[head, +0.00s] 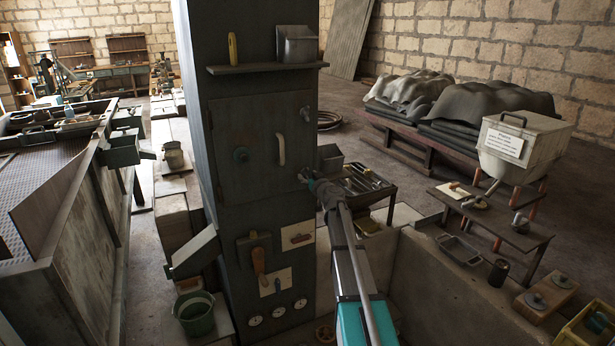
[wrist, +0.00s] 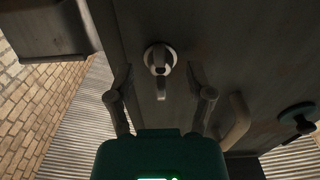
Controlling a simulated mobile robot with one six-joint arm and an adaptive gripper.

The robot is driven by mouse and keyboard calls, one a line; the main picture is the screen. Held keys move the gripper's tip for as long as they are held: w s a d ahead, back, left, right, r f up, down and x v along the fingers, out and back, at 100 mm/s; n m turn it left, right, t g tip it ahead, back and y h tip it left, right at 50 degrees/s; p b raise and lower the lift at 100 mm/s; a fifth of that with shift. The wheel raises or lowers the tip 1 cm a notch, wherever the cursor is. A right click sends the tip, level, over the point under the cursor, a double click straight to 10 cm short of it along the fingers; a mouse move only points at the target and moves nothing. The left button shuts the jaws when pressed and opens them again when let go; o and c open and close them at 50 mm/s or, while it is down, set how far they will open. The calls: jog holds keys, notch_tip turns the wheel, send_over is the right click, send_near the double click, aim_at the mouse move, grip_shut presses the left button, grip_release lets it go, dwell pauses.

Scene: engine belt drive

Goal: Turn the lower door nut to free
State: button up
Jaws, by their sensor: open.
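The dark cabinet door (head: 245,125) carries a pale handle (head: 281,150), a teal round knob (head: 241,154) and an upper nut (head: 306,113) at its right edge. The lower door nut (head: 303,176) is at the same edge, partly covered by my gripper (head: 310,179). In the wrist view the lower nut (wrist: 160,58) is a round pale boss with a small wing pointing down the picture. My gripper (wrist: 162,76) is open, one finger on each side of the nut, with gaps visible on both sides. The handle (wrist: 236,120) and the knob (wrist: 297,116) show to the right.
A shelf (head: 265,68) with a metal box juts out above the door. A tool tray (head: 362,182) stands right of the column, behind my arm. Tools hang on the panel below the door. A green bucket (head: 194,314) stands at the lower left.

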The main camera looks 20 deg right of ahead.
jog(key=s, duration=1.1)
jog(key=shift+s+d, duration=0.15)
jog(key=shift+d, duration=0.05)
jog(key=s+a+f+n+g+y, duration=0.25)
jog(key=s+a+f+g, duration=0.25)
jog(key=a, duration=0.7)
jog(key=s+a+f+n+g+y, duration=0.1)
jog(key=s+a+f+g+y, duration=0.35)
jog(key=a, duration=0.75)
jog(key=s+a+f+m+g+h, duration=0.2)
jog(key=s+f+g+h, duration=0.1)
jog(key=s, duration=0.7)
jog(key=s+a+f+m+g+h, duration=0.2)
jog(key=s+f+g+h, duration=0.2)
jog(key=s, duration=0.6)
notch_tip(320, 180, down, 2)
jog(key=shift+f+g+h, duration=0.1)
jog(key=shift+g+h, duration=0.2)
jog(key=shift+g, duration=0.45)
